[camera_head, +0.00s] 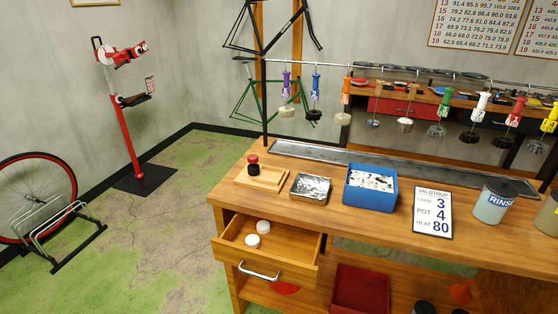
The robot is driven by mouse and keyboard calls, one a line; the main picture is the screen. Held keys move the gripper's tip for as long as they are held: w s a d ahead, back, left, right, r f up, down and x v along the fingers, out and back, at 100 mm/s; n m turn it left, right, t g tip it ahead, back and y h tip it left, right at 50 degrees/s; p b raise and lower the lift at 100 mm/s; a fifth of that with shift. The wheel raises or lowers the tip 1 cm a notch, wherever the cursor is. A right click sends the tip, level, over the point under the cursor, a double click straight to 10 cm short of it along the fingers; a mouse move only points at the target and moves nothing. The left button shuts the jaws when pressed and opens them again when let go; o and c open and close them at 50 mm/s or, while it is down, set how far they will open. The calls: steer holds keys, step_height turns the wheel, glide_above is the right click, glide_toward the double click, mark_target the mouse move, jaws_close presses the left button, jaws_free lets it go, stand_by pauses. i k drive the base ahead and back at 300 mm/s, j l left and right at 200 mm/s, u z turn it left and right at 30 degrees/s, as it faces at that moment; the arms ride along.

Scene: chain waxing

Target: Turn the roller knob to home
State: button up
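A small red-topped, dark-bodied piece (253,163) stands upright on a wooden board (267,181) at the left end of the workbench. It is the most knob-like thing in view, but I cannot tell if it is the roller knob or which way it is turned. No home mark is readable. My gripper is not in view.
The workbench (320,164) has an open drawer (303,262) with two white round pieces. A metal tray (311,188), a blue box (370,190), a number card (433,212) and a RINSE pot (492,203) stand on top. Several coloured-handled tools hang above.

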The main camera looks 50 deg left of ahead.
mark_target(253, 169)
steer(key=u, duration=1.6)
